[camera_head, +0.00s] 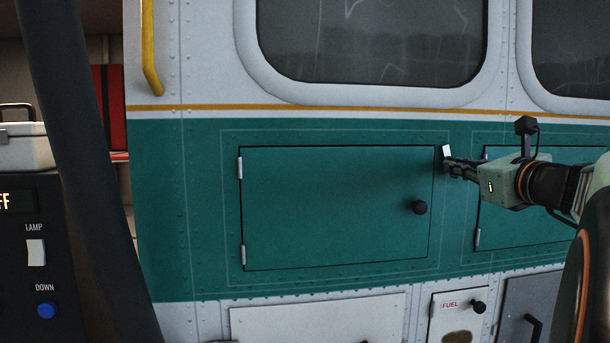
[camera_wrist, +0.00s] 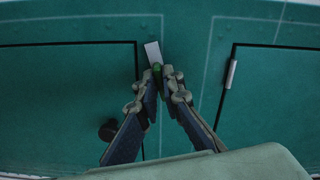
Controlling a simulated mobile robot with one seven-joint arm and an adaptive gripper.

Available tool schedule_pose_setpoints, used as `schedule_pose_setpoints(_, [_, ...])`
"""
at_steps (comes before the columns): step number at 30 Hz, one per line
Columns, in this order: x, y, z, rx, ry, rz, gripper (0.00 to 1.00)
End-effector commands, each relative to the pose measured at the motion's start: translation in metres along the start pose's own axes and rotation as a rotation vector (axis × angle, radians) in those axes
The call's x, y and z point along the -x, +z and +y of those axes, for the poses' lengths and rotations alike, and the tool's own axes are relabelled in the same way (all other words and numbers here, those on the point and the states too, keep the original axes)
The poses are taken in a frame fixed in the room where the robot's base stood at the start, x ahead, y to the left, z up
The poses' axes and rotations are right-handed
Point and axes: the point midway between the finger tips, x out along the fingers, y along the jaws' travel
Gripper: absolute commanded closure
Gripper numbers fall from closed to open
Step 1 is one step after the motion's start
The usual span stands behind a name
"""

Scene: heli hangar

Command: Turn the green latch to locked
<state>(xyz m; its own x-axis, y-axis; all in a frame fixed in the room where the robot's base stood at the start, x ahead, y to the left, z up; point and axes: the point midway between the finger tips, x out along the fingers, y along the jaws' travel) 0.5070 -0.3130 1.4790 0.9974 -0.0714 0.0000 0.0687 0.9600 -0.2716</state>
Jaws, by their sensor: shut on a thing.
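The green latch (camera_wrist: 157,68) shows in the wrist view as a small green piece between my fingertips, below a pale metal plate (camera_wrist: 153,51) that is slightly tilted and points up. My gripper (camera_wrist: 161,74) is shut on the latch, and its fingers hide most of it. In the head view my gripper (camera_head: 450,165) reaches in from the right to the upper right edge of a green hatch door (camera_head: 330,205). The pale plate (camera_head: 447,152) shows just above its tips there; the green part cannot be made out. The door looks closed.
The door has a black round knob (camera_head: 419,208) and hinges on its left. A second green hatch (camera_head: 515,225) lies to the right, partly behind my arm. Below are a fuel panel (camera_head: 449,318) and a grey panel with a black handle. A control box (camera_head: 35,270) stands at left.

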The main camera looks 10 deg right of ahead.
Motion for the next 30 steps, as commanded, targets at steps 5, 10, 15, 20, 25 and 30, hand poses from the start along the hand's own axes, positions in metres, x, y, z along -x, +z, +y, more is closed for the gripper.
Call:
schedule_pose_setpoints(5, [-0.0005,-0.0049,0.0034,0.169,0.000,-0.004,1.00])
schedule_pose_setpoints(10, [-0.0003,-0.0051,0.0037,0.332,0.000,-0.003,1.00])
schedule_pose_setpoints(15, [-0.0005,-0.0050,0.0044,0.493,0.000,-0.004,1.00])
schedule_pose_setpoints(20, [-0.0006,-0.0054,0.0048,0.645,0.000,-0.003,1.00])
schedule_pose_setpoints(25, [-0.0005,-0.0053,0.0049,0.806,-0.002,-0.003,1.00])
schedule_pose_setpoints(30, [-0.0001,-0.0051,0.0050,0.960,-0.002,-0.002,1.00])
